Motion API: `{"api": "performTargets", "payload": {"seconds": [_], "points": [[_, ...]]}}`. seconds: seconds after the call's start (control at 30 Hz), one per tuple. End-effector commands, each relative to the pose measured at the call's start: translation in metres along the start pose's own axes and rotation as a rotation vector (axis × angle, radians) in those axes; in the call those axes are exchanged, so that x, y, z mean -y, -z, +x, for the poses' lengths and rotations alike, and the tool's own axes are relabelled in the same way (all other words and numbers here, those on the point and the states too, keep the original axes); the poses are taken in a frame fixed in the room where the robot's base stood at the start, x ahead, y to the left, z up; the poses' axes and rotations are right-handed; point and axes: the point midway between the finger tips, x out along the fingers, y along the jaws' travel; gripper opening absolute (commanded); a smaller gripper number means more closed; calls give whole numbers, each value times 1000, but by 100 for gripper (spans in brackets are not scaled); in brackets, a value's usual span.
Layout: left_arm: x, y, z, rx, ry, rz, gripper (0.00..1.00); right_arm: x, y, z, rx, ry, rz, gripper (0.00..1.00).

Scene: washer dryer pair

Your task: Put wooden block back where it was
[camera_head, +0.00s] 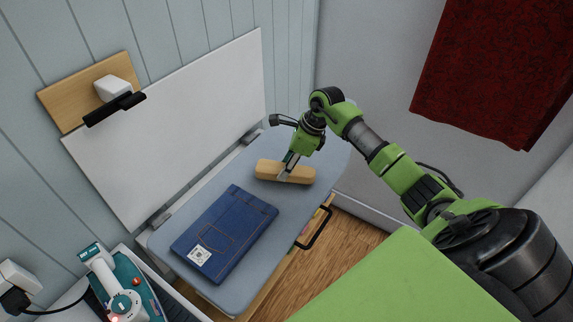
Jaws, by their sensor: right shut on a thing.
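The wooden block (298,174) is a pale, long piece at the far end of a grey ironing board (240,163). My right gripper (286,174) comes down over the block from above and is shut on it. I cannot tell whether the block touches the board or is slightly above it. My left gripper is not in view.
Folded blue jeans (226,232) lie on the board, left of the block. A teal and white iron (122,290) stands at the lower left. A black handle (316,229) sticks out at the board's front. A red cloth (492,70) hangs at the upper right.

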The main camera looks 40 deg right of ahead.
Motion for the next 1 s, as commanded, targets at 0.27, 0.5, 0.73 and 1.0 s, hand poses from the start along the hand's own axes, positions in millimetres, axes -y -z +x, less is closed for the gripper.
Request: {"api": "performTargets", "payload": {"seconds": [0.27,0.5,0.73,1.0], "points": [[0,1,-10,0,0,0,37,1,4,11,3,4,-1,15],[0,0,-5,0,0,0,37,1,6,14,3,4,-1,15],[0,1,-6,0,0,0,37,1,5,13,2,2,0,54],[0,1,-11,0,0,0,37,1,3,10,3,2,0,54]]}}
